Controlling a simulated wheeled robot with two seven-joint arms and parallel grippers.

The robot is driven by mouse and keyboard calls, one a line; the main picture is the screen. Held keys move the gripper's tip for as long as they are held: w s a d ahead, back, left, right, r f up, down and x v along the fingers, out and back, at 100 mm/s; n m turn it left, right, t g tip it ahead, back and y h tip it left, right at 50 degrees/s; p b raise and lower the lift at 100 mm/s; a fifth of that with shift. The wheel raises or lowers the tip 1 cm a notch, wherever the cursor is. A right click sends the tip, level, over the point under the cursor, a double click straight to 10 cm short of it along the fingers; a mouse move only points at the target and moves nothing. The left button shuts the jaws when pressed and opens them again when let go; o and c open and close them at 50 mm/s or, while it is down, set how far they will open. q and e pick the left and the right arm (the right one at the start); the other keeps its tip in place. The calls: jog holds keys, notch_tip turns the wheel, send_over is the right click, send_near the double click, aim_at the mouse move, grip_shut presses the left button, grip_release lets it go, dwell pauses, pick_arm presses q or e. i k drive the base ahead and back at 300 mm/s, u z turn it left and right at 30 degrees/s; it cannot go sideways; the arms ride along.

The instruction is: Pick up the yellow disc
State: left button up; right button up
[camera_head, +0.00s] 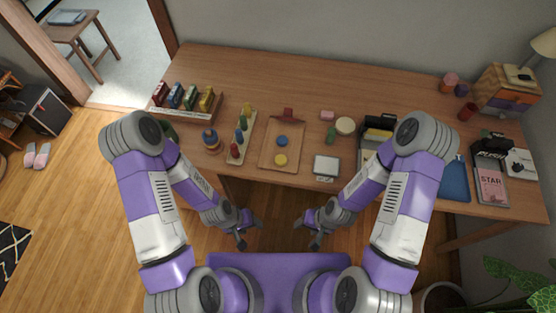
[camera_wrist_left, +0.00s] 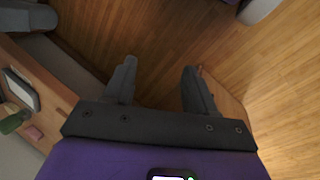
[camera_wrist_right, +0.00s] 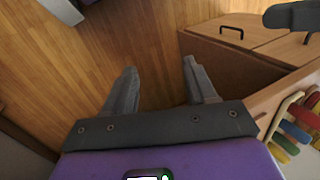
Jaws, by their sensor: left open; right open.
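The yellow disc (camera_head: 280,160) lies flat in a shallow wooden tray (camera_head: 267,143) near the front edge of the table. A blue disc (camera_head: 282,141) lies in the same tray, just behind the yellow one. My left gripper (camera_head: 250,233) is open and empty, below and in front of the table edge; its spread fingers also show in the left wrist view (camera_wrist_left: 160,85). My right gripper (camera_head: 304,232) is open and empty at a similar spot to the right; its fingers show in the right wrist view (camera_wrist_right: 160,85). Neither gripper touches the disc.
Left of the tray stand a peg board (camera_head: 240,137) with coloured pieces and a ring stacker (camera_head: 210,138). A small white-topped box (camera_head: 326,167) lies right of the tray. The wooden table (camera_head: 300,76) is clear towards the back.

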aim_at(280, 160)
jog(key=u, duration=1.4)
jog(key=k, duration=0.8)
jog(key=z, duration=0.1)
jog(key=i, duration=0.45)
